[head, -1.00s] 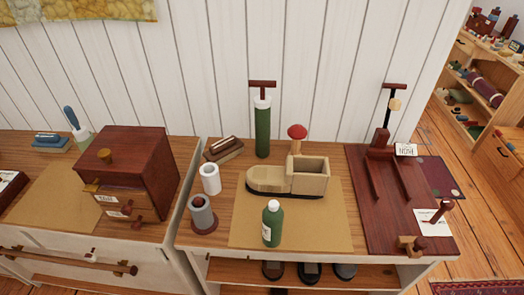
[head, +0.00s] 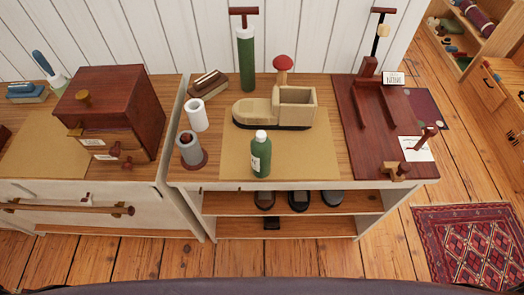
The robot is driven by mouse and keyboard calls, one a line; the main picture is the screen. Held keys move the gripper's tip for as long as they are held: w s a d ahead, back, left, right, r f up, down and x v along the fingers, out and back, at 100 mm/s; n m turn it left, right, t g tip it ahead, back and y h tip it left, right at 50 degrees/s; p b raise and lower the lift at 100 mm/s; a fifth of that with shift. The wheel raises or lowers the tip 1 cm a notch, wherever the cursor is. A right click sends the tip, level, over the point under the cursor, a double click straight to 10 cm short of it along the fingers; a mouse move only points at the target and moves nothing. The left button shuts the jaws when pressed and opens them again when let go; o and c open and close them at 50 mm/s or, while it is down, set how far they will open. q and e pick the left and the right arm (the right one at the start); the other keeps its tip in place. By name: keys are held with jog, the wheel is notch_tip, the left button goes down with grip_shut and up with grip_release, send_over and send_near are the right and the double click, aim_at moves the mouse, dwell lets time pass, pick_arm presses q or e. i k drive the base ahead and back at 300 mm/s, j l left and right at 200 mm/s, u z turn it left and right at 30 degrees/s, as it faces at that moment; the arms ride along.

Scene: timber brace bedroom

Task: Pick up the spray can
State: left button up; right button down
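A green can-like bottle (head: 261,158) with a pale cap and a white label stands upright near the front edge of the tan mat (head: 235,165). It looks the most like the spray can, though its nozzle is too small to make out. Neither of my grippers shows in the head view, and nothing touches the bottle.
A wooden boot-shaped block (head: 258,112) stands behind the bottle. A white roll (head: 197,115) and a grey cylinder (head: 190,150) stand to its left. A dark red stand (head: 345,110) is at right. A drawer box (head: 115,105) is on the left cabinet.

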aim_at(261, 153)
jog(key=i+j+z, duration=0.2)
jog(key=j, duration=0.25)
jog(key=j+z, duration=0.25)
jog(key=j, duration=0.15)
jog(key=i+j+z, duration=0.2)
jog(key=j, duration=0.3)
jog(key=k, duration=0.1)
